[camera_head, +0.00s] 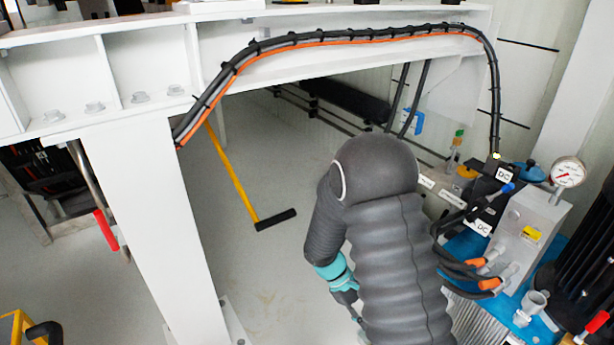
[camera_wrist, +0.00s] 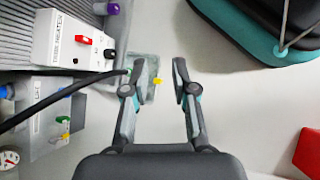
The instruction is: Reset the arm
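My arm (camera_head: 400,260), in a ribbed dark grey sleeve, rises in the middle of the head view and bends over at the top. Its far part points down to the left, with teal wrist parts (camera_head: 335,272) showing. The fingers are mostly hidden behind the sleeve there. Pale floor and part of a small greenish-grey plate lie beyond the fingertips.
A white steel frame (camera_head: 150,200) with a cable along its beam stands at left and above. A pressure gauge (camera_head: 568,172) and hoses on blue equipment stand close at right. The wrist view shows a white switch box (camera_wrist: 75,42).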

